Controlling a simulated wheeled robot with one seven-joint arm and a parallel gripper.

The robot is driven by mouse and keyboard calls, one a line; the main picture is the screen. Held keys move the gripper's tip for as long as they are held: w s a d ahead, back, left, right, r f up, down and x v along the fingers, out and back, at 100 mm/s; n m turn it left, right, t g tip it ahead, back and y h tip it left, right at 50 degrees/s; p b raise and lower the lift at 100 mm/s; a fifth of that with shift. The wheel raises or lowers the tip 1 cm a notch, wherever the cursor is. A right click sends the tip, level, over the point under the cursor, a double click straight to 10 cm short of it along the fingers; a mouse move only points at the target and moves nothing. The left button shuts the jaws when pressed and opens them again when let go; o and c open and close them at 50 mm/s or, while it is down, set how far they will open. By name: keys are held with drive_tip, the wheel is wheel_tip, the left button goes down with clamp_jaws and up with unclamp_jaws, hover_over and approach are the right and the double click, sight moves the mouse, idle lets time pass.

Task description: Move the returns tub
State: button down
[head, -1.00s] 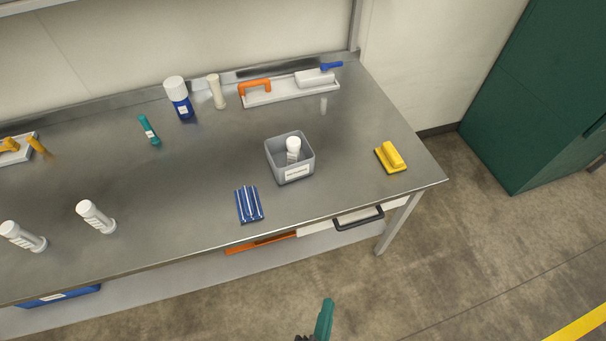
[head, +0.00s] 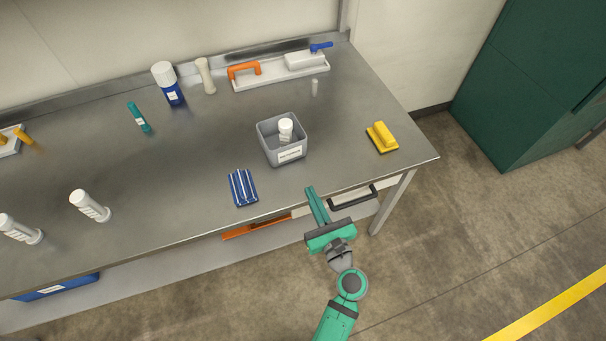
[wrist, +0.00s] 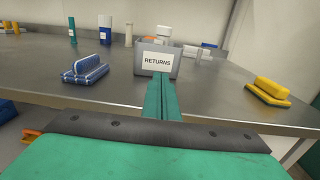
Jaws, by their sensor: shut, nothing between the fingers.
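The returns tub (head: 268,143) is a grey open box on the steel table, right of the middle in the head view. A white-capped bottle (head: 286,131) stands inside it. In the wrist view the tub (wrist: 174,71) faces me with its "RETURNS" label, and the bottle top (wrist: 165,32) shows above the rim. My green gripper (head: 312,190) is shut and empty, at the table's front edge, apart from the tub and on its near side. In the wrist view its closed fingers (wrist: 160,80) point at the tub and hide part of its lower front.
A white tray (head: 270,79) is at the back. White bottles (head: 90,205) stand at the left. The table (head: 190,160) is bare around the tub.

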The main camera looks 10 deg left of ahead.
sight(292, 152)
drive_tip(key=x, duration=1.3)
drive_tip(key=shift+w+a, duration=0.15)
drive_tip(key=shift+w, duration=0.1)
